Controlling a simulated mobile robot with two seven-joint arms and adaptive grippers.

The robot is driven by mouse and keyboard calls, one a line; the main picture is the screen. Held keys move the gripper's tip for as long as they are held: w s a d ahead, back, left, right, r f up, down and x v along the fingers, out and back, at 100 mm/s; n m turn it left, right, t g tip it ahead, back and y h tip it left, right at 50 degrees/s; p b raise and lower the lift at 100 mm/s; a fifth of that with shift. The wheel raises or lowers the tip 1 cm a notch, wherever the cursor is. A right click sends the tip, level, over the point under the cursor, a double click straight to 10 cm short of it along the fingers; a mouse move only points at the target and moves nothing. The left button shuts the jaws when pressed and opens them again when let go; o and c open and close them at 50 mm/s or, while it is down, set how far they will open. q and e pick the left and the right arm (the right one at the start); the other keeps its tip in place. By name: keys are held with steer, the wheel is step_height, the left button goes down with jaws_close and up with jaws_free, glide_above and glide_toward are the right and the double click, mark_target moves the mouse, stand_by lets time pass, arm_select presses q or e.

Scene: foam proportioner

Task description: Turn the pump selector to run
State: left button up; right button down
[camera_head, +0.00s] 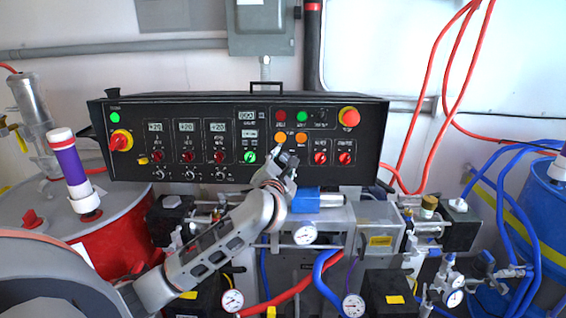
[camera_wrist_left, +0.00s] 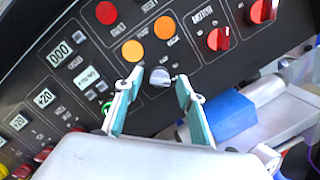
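The black control panel (camera_head: 235,112) stands ahead of me. A small light-grey selector knob (camera_wrist_left: 160,77) sits on it below two orange buttons; I take it for the pump selector, though its lettering is too small to read surely. My left gripper (camera_head: 284,150) reaches up to the panel there and hides the knob in the head view. In the left wrist view the gripper (camera_wrist_left: 160,80) is open. Its two teal-padded fingers stand on either side of the knob, with a visible gap at each side. My right gripper is not in view.
Orange buttons (camera_wrist_left: 133,50) lie just above the knob. Red knobs (camera_head: 320,157) sit to the right and a green knob (camera_head: 251,157) to the left. A blue block (camera_head: 304,201) on the machinery is close below the gripper.

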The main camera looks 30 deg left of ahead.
arm_select(q)
steer(key=v, duration=1.2)
stand_by(0.5)
